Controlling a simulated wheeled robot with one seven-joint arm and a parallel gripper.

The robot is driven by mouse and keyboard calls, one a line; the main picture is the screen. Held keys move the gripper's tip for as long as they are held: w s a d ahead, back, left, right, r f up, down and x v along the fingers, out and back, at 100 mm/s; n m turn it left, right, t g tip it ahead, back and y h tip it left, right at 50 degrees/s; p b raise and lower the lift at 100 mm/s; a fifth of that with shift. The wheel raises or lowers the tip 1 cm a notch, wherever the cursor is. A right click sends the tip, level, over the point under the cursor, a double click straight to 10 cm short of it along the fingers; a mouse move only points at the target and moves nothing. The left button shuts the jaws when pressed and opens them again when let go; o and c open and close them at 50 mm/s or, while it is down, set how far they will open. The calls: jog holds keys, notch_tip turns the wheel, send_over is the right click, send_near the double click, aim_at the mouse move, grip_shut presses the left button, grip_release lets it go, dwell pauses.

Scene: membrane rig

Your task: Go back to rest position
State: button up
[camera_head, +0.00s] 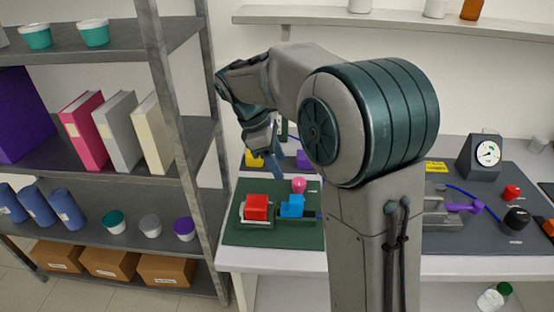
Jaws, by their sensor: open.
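My gripper (268,158) hangs at the end of my bent arm, at the left part of the white bench, above the far edge of the green mat (240,232). It looks empty and open, with its fingers pointing down. On the mat stand a red block (257,207) and a blue block (292,206), each in a holder, and a pink round knob (298,184) behind them. The gripper is apart from the blocks. My arm hides the middle of the bench.
A grey shelf (190,150) with binders, tubs and boxes stands close on the left. On the right of the bench (255,259) are a dial gauge (487,153), a purple-handled clamp (463,208) and a black knob (516,218) on a dark mat. A wall shelf (390,17) runs above.

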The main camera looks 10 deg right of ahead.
jog(key=shift+s, duration=0.1)
jog(key=s+d+f+m+t+y, duration=0.1)
jog(key=s+d+m+t+y, duration=0.1)
jog(key=s+m, duration=0.5)
jog(key=s+d+f+m+t+y, duration=0.1)
jog(key=s+d+m+t+y, duration=0.1)
jog(key=s+m, duration=0.6)
jog(key=s+d, duration=0.1)
jog(key=s, duration=0.5)
jog(key=shift+d+f, duration=0.25)
jog(key=shift+d, duration=0.05)
